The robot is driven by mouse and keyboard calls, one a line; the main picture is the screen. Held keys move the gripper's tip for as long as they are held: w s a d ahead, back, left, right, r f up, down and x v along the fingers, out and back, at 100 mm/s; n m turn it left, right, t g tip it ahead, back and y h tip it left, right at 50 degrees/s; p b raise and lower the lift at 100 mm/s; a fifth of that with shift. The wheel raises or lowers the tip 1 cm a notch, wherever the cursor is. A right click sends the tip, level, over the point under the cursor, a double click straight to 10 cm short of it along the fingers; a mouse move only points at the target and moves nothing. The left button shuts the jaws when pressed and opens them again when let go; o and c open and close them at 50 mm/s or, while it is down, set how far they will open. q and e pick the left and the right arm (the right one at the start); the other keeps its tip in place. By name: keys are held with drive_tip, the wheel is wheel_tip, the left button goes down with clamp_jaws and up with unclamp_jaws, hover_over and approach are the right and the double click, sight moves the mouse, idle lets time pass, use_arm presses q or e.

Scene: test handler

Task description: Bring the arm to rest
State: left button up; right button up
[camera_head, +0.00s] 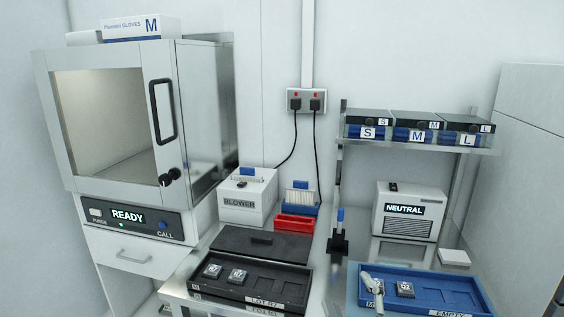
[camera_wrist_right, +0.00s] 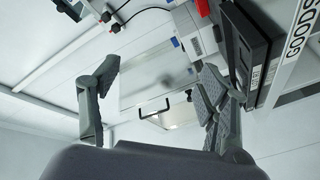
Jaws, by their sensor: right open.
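My right gripper (camera_wrist_right: 157,80) shows in the wrist view with its two dark grey fingers spread wide. The rest of that arm is cut off by the frame. My left gripper is not in either view.
A test handler (camera_head: 129,220) reads READY. A shelf (camera_head: 412,146) carries boxes; below it a NEUTRAL unit (camera_head: 407,211) stands.

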drive_tip(key=s+d+f+m+g+h, duration=0.25)
drive_tip(key=s+f+g, duration=0.2)
drive_tip(key=f, duration=0.35)
drive_tip(key=s+d+f+m+g+h, duration=0.1)
drive_tip(key=s+d+f+m+g, duration=0.25)
drive_tip(key=s+f, duration=0.35)
drive_tip(key=s+d+f+m+g, duration=0.1)
drive_tip(key=s+f+m+g, duration=0.2)
drive_tip(key=s, duration=0.4)
drive_tip(key=s+f+m+g, duration=0.1)
drive_tip(key=s+f+g, duration=0.3)
drive_tip(key=s+f, duration=0.3)
wheel_tip(320, 180, down, 26)
drive_tip(key=s+g, duration=0.1)
drive_tip(key=s, duration=0.2)
drive_tip(key=s+d+f+g, duration=0.1)
drive_tip(key=s+d+f, duration=0.2)
drive_tip(key=s+f, duration=1.2)
drive_tip(key=shift+s+f+n, duration=0.15)
drive_tip(key=shift+s+n, duration=0.25)
drive_tip(key=shift+s, duration=0.25)
